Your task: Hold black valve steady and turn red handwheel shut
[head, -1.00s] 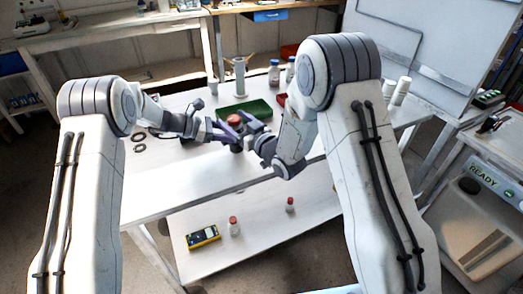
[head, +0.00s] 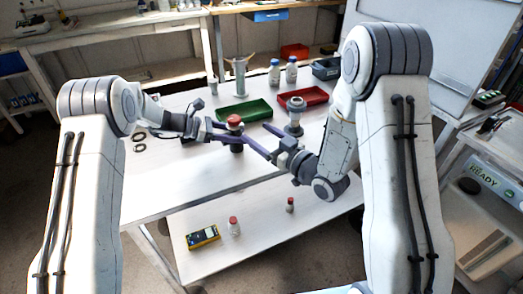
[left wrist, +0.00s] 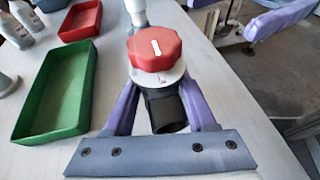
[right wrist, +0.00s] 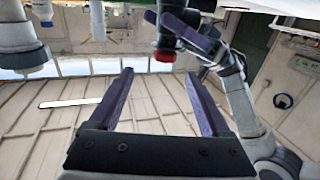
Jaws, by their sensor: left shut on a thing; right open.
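The black valve (left wrist: 165,108) stands upright with the red handwheel (left wrist: 154,48) on top; a white mark shows on the wheel and a pale dial plate lies under it. In the head view the red handwheel (head: 234,120) shows above the left fingers. My left gripper (left wrist: 160,92) is shut on the valve's black body, one finger on each side, below the wheel. My right gripper (head: 259,137) is open and empty just right of the valve. In the right wrist view its fingers (right wrist: 158,75) are spread with nothing between them, and the red handwheel (right wrist: 164,56) is beyond them.
A green tray (head: 243,104) and a red tray (head: 318,97) lie behind the valve. A grey-white fitting (head: 295,110) stands upright behind the right gripper. Bottles (head: 274,72) stand farther back. A yellow meter (head: 203,237) is on the lower shelf.

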